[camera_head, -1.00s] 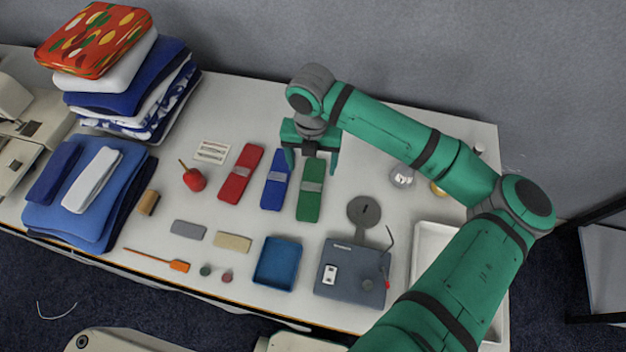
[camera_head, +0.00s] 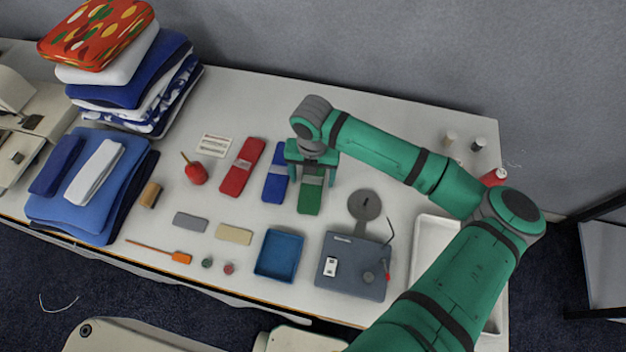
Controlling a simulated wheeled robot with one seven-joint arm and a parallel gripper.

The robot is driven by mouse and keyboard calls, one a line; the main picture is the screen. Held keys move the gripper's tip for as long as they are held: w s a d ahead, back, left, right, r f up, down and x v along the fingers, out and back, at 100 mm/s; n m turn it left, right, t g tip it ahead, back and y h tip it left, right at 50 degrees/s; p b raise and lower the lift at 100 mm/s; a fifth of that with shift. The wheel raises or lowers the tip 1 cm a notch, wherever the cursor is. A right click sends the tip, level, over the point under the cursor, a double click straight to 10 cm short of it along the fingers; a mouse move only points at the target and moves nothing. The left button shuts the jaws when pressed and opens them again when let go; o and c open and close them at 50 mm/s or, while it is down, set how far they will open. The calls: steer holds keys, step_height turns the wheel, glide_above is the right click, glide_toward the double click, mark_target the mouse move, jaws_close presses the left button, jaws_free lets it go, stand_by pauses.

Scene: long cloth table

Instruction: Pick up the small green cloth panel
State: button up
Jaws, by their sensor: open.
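The small green cloth panel (camera_head: 309,200) lies on the table, with a grey band around its middle. It is the rightmost of three folded panels, beside the blue panel (camera_head: 275,186) and the red panel (camera_head: 242,167). My gripper (camera_head: 310,180) is open and points down over the green panel's far half, hiding part of it. One finger shows on each side of the panel. I cannot tell whether the fingers touch it or the table.
A blue tray (camera_head: 278,256) and a grey-blue box (camera_head: 354,268) stand nearer the front edge. A white tray (camera_head: 433,243) lies at the right, partly behind my arm. A red tomato pincushion (camera_head: 196,174) sits left. A tall cloth stack (camera_head: 130,95) stands far left.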

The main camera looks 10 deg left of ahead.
steer(key=c, duration=1.1)
steer(key=shift+c, duration=0.2)
steer(key=shift+r, duration=0.15)
